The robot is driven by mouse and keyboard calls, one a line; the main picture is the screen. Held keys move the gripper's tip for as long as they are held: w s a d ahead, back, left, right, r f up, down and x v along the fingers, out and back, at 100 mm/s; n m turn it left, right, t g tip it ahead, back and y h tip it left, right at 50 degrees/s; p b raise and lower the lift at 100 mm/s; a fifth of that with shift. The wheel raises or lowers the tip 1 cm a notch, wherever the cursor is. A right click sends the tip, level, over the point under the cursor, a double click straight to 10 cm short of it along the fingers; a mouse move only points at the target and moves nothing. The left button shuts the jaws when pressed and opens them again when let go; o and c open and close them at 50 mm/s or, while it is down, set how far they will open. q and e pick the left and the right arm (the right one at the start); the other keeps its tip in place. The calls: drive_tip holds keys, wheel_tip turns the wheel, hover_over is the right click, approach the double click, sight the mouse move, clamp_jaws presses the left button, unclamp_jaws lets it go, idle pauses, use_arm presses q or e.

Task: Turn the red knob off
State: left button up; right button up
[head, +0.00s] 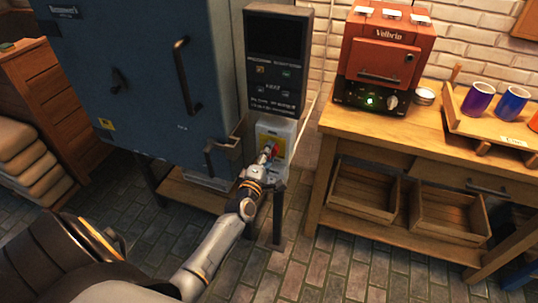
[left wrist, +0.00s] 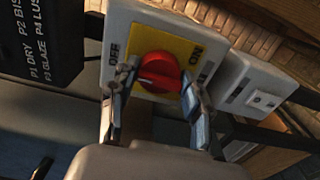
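The red knob (left wrist: 160,72) sits on a yellow plate (left wrist: 188,52) on a pale switch box (left wrist: 120,28). The plate reads OFF at the left and ON at the right in the left wrist view. Which label the knob points to I cannot tell for sure. In the head view the knob (head: 273,149) is partly hidden by my left gripper (head: 265,157). In the left wrist view my left gripper (left wrist: 158,90) is open, one finger on each side of the knob. Contact is not clear. My right gripper is not in view.
The box hangs under a dark control panel (head: 276,62), beside a large blue kiln-like cabinet (head: 130,80). A wooden table (head: 350,122) at the right bears a red Velbrio oven (head: 388,52) and several mugs. A white socket (left wrist: 250,92) is right of the switch box.

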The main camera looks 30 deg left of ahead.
use_arm(q)
drive_tip(key=o, duration=0.3)
drive_tip(key=shift+o, duration=0.2)
drive_tip(key=v, duration=1.2)
drive_tip(key=s+d+f+m+g+h, duration=0.1)
drive_tip(key=s+d+f+m+g, duration=0.2)
drive_tip(key=f, duration=0.6)
drive_tip(key=s+d+f+m+g+h, duration=0.2)
drive_tip(key=s+d+f+m, duration=0.15)
drive_tip(key=f, duration=0.65)
drive_tip(key=s+d+f+m+g+h, duration=0.15)
drive_tip(key=s+f+m, duration=0.3)
drive_tip(key=f, duration=0.45)
drive_tip(key=s+d+f+m+g, duration=0.1)
drive_tip(key=s+f+m+g, duration=0.4)
drive_tip(key=s+f, duration=0.4)
drive_tip(key=s+d+f+m+g, duration=0.2)
drive_tip(key=s+f+m+g, duration=0.3)
drive_tip(key=s, duration=1.5)
wheel_tip(320, 180, down, 4)
drive_tip(key=shift+s+r+m, duration=0.1)
drive_tip(key=shift+s+m, duration=0.2)
drive_tip(key=shift+m, duration=0.9)
